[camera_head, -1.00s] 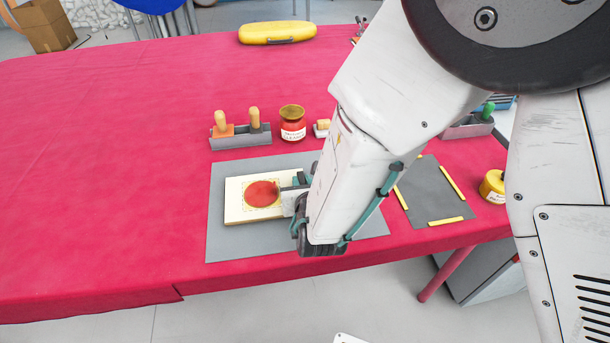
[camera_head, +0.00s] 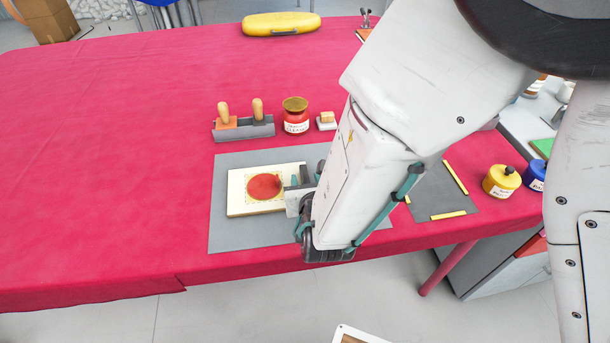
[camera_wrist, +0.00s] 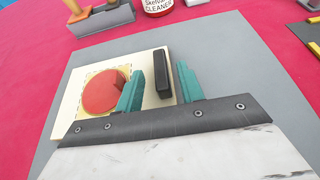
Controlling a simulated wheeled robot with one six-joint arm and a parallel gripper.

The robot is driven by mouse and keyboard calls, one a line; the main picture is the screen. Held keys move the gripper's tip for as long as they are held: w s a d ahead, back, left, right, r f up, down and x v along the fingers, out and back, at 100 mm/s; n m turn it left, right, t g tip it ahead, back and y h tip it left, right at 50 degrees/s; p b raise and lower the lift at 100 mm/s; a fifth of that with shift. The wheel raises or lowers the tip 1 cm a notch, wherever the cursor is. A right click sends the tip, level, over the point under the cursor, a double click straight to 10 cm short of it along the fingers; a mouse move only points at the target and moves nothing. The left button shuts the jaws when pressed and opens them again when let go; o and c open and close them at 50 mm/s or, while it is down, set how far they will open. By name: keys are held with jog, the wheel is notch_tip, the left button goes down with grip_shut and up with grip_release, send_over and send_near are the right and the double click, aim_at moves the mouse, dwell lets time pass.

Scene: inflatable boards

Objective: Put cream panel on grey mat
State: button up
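The cream panel (camera_head: 240,192) is a flat board with a red disc on a yellow square and a black handle block (camera_wrist: 162,73) at its right side. It lies flat on the light grey mat (camera_head: 235,237), left of centre. My gripper (camera_wrist: 160,72) is at the panel's right side, low over the mat. In the wrist view its two teal fingers are apart, with the black handle between and a little beyond them. A gap shows on each side of the handle. In the head view my arm hides the mat's right part and most of the fingers.
A darker grey mat (camera_head: 437,196) edged with yellow strips lies at right, partly behind my arm. Behind the light mat stand a grey tool holder (camera_head: 245,131) and a red jar (camera_head: 296,121). Yellow (camera_head: 500,183) and blue (camera_head: 536,176) pots stand at right. The cloth at left is bare.

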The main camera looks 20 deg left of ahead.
jog(key=v, duration=0.8)
jog(key=shift+s+d+r, duration=0.2)
jog(key=shift+s+d, duration=0.05)
jog(key=shift+s, duration=0.05)
jog(key=w+d+r+m+t+h, duration=0.1)
jog(key=w+d+r+m+h, duration=0.35)
jog(key=d, duration=0.25)
jog(key=w+d+r+m+t+h, duration=0.1)
jog(key=w+d+r+m+h, duration=0.2)
jog(key=d+m, duration=0.3)
jog(key=w+d+r+m+h, duration=0.3)
jog(key=w+d+r+m, duration=0.1)
jog(key=d, duration=0.4)
jog(key=s+d+r+m+g+h, duration=0.1)
jog(key=d+r+m+g+h, duration=0.2)
jog(key=d, duration=0.4)
jog(key=s+d+r+m+g+h, duration=0.1)
jog(key=s+d+m+g+h, duration=0.1)
jog(key=d+m, duration=0.45)
jog(key=s+d+r+m+g, duration=0.1)
jog(key=s+d+m+g, duration=0.4)
jog(key=s+d+m, duration=0.3)
jog(key=s+a+r+m+g+y, duration=0.2)
jog(key=s+m+y, duration=0.6)
jog(key=s+m, duration=0.2)
jog(key=shift+s+r, duration=0.2)
jog(key=shift+r, duration=0.2)
